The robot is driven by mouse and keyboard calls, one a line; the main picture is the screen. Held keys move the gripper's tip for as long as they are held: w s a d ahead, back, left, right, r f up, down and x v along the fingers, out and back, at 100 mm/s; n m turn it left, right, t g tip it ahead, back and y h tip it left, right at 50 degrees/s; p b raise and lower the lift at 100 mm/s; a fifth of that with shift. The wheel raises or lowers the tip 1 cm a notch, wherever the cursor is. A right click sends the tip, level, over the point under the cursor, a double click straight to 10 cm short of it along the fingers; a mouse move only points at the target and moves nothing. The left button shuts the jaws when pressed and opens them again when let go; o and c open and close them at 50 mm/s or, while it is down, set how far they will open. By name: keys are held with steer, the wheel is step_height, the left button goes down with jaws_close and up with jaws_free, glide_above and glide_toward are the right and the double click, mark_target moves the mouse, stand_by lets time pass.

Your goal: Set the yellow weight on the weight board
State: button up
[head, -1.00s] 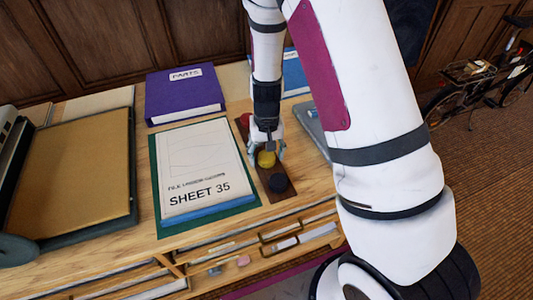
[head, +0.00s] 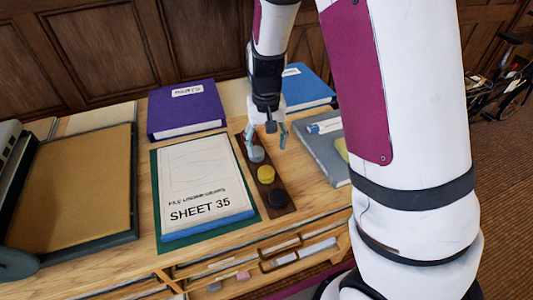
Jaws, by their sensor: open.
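The weight board (head: 265,190) is a narrow brown strip on the desk, right of the sheet. The yellow weight (head: 266,174) sits on the board, in a row between a grey weight (head: 257,154) and a black weight (head: 278,198). My gripper (head: 266,141) is open and empty above the board's far part, its fingers spread and pointing down, above and behind the grey weight. The far end of the board is partly hidden behind my gripper.
A pad marked SHEET 35 (head: 195,190) lies left of the board on a green mat. A purple PARTS binder (head: 186,108) and a blue binder (head: 305,88) lie behind. A grey folder (head: 325,150) lies to the right.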

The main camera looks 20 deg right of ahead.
steer(key=s+r, duration=0.4)
steer(key=r, duration=0.5)
steer(key=s+r+n+t, duration=0.1)
steer(key=s+r, duration=0.5)
steer(key=s, duration=0.4)
steer(key=s+r+n+t, duration=0.1)
steer(key=s+r, duration=0.4)
steer(key=s, duration=0.6)
steer(key=shift+s+d+r+n+t, duration=0.15)
steer(key=shift+r+n+t, duration=0.2)
steer(key=shift+t, duration=0.45)
step_height(320, 180, up, 3)
steer(key=shift+t+p, duration=0.3)
steer(key=shift+p, duration=0.85)
